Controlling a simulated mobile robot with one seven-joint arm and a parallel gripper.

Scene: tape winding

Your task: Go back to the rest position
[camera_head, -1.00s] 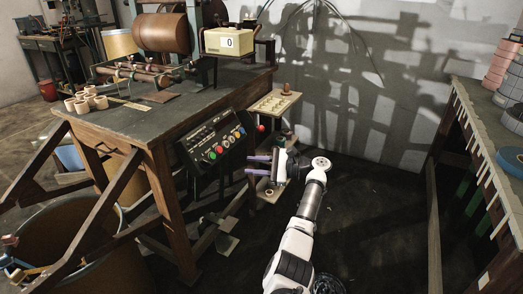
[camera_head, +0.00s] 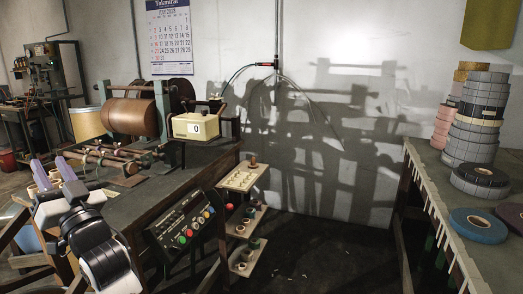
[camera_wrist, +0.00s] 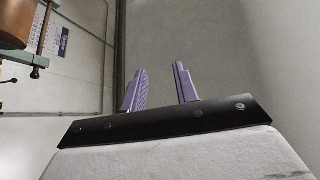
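My gripper (camera_head: 51,170) is at the lower left of the head view, in front of the left end of the machine bench. Its two purple fingers point up and stand apart with nothing between them. In the wrist view my gripper (camera_wrist: 160,70) also shows open and empty, with a pale wall behind the fingers. My white and black wrist is below the fingers and hides part of the bench edge. Small cream rolls on the bench top are partly hidden behind the fingers.
The winding machine's brown drum (camera_head: 129,115), counter box (camera_head: 196,127) and button panel (camera_head: 182,220) are right of my gripper. A stepped shelf (camera_head: 243,177) holds small spools. Tape rolls stand on the right-hand table (camera_head: 432,163).

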